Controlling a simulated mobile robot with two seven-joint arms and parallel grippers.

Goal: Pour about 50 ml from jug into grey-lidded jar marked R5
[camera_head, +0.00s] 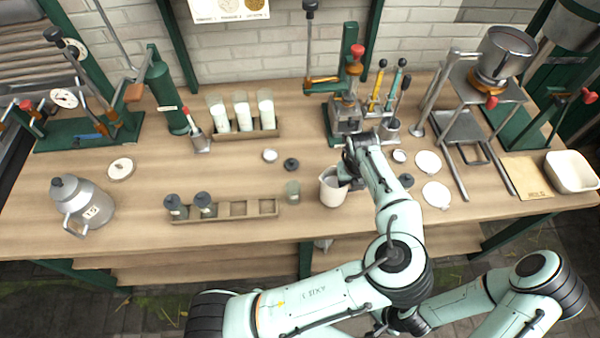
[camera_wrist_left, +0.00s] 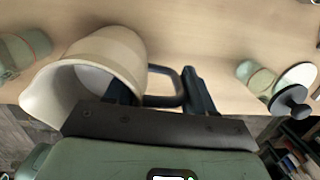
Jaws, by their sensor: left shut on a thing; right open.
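The cream jug (camera_head: 332,188) is near the front middle of the bench, looking about upright. My left gripper (camera_head: 352,182) is shut on its handle; the left wrist view shows the jug (camera_wrist_left: 105,65) and handle close up. I cannot tell if it touches the bench. An open jar (camera_head: 292,191) stands just left of the jug; it appears in the left wrist view (camera_wrist_left: 22,50). A dark grey lid (camera_head: 291,164) lies behind it. Another dark-lidded jar (camera_head: 407,180) stands right of my forearm. No R5 mark is readable. My right gripper (camera_head: 380,326) is open, low at the bottom, partly hidden.
A wooden rack (camera_head: 238,208) holds two grey-lidded jars at front left. Behind it is a rack of white-filled tubes (camera_head: 243,115). A metal churn (camera_head: 83,205) stands far left. White discs (camera_head: 436,194) lie to the right. Presses and a burner stand line the back.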

